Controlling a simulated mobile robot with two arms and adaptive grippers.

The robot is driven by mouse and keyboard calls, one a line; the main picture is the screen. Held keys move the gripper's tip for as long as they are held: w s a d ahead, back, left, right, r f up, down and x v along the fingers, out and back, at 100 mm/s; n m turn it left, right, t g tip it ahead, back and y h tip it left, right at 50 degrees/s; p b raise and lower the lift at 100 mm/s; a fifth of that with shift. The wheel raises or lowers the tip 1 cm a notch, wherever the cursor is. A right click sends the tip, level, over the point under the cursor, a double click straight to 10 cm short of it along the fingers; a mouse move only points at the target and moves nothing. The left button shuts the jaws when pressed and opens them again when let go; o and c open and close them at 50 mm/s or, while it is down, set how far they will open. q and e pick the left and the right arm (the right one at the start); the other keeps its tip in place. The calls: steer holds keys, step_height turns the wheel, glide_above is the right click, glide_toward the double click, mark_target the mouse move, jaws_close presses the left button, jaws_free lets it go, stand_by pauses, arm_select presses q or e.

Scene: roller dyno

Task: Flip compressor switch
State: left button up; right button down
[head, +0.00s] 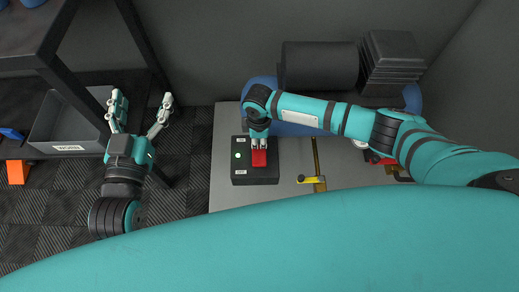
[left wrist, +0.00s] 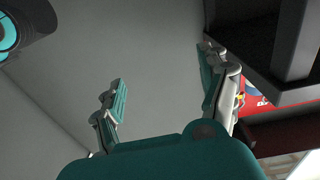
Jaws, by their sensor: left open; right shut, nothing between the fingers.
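The compressor switch is a red rocker (head: 259,159) on a black box (head: 240,174), which lies on a grey surface. A green light (head: 237,155) shows on the box, with small white labels above and below it. My right gripper (head: 259,146) is shut and empty, right at the upper end of the red rocker, partly hiding it. I cannot tell if it touches. My left gripper (head: 141,98) is open and empty, well to the left of the box. Its spread fingers also show in the left wrist view (left wrist: 163,72).
A blue compressor tank (head: 412,97) with a black motor (head: 320,66) stands behind my right arm. A yellow-handled tool (head: 312,180) lies right of the box. A grey labelled bin (head: 60,125) and dark shelf frame (head: 55,40) are at left, near my left gripper.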

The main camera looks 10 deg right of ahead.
mark_target(259, 147)
steer(key=shift+r+p, duration=0.35)
steer(key=shift+p, duration=0.05)
steer(key=shift+r+p, duration=0.35)
steer(key=shift+p, duration=0.05)
steer(key=shift+r+p, duration=0.3)
steer(key=shift+p, duration=0.05)
arm_select(q)
steer(key=shift+s+a+f+g+y, duration=1.4)
steer(key=shift+s+f+g, duration=2.1)
steer(key=shift+f, duration=2.15)
arm_select(e)
steer(key=shift+r+p, duration=0.3)
steer(key=shift+p, duration=0.05)
steer(key=shift+r+p, duration=0.7)
steer(key=shift+p, duration=0.05)
steer(key=shift+r+p, duration=1)
steer(key=shift+p, duration=0.15)
arm_select(q)
steer(key=s+a+f+g+y, duration=0.1)
steer(key=s+a+f+g, duration=0.1)
steer(key=s+a+g, duration=0.2)
steer(key=shift+s+f+n+g, duration=0.35)
steer(key=shift+s+g, duration=1.25)
steer(key=shift+s, duration=1.1)
arm_select(e)
steer(key=shift+r, duration=0.15)
arm_select(q)
steer(key=shift+r, duration=0.1)
